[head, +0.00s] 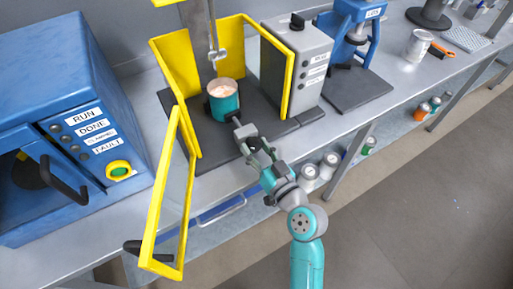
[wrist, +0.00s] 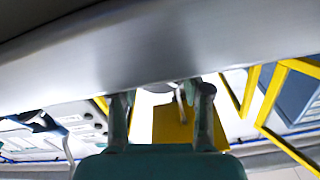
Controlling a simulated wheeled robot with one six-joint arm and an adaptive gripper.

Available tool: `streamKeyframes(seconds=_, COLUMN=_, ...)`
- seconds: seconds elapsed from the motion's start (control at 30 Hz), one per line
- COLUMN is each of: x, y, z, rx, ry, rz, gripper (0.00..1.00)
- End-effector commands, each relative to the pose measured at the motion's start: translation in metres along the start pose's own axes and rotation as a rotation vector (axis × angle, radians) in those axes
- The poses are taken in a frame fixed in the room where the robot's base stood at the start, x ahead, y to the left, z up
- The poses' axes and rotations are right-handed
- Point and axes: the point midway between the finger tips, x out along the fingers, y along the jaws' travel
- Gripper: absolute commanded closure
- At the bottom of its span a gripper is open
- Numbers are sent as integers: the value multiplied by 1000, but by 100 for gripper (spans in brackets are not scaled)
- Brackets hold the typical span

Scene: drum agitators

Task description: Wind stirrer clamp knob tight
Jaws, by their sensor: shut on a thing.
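A teal pot (head: 224,100) with pale contents stands on the dark base of the yellow-guarded stirrer station. A grey stirrer shaft with a fitting (head: 218,55) hangs above the pot. My gripper (head: 241,126) reaches in from the front right, low beside the pot. It is shut on a small grey part just in front of the pot, which appears to be the clamp knob (head: 245,131). The gripper largely hides this part, so its shape and tightness cannot be told. In the wrist view, two dark fingers of my gripper (wrist: 162,100) stand apart below a large grey surface.
The yellow guard door (head: 166,200) stands open left of my arm; another yellow guard panel (head: 288,75) stands right of the pot. A grey control box (head: 297,60) is beyond it. A blue machine (head: 60,110) fills the left.

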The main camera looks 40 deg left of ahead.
Motion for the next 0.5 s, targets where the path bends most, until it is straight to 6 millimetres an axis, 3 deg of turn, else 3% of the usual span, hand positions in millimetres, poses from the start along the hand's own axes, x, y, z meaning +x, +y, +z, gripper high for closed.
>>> streamKeyframes(seconds=0.13, x=0, y=0, z=0, rx=-1, ry=-1, rz=0, gripper=87)
streamKeyframes(seconds=0.17, x=0, y=0, z=0, rx=-1, ry=-1, rz=0, gripper=47)
streamKeyframes(seconds=0.23, x=0, y=0, z=0, rx=-1, ry=-1, rz=0, gripper=30)
streamKeyframes(seconds=0.5, x=0, y=0, z=0, rx=-1, ry=-1, rz=0, gripper=27)
